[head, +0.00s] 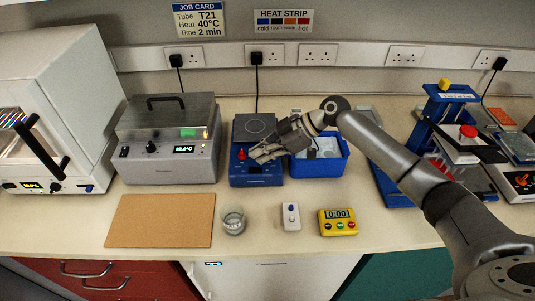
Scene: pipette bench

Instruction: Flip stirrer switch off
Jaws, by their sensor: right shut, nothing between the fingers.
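My right gripper (256,156) comes in from the right and is shut and empty. Its fingertips are over the stirrer's front, close to the red part; I cannot tell whether they touch it. The gripper hides part of the stirrer's front and right side. My left gripper is not in view.
A blue bin (327,167) stands right of the stirrer, under my right arm. A grey heated bath (172,165) stands to the left.

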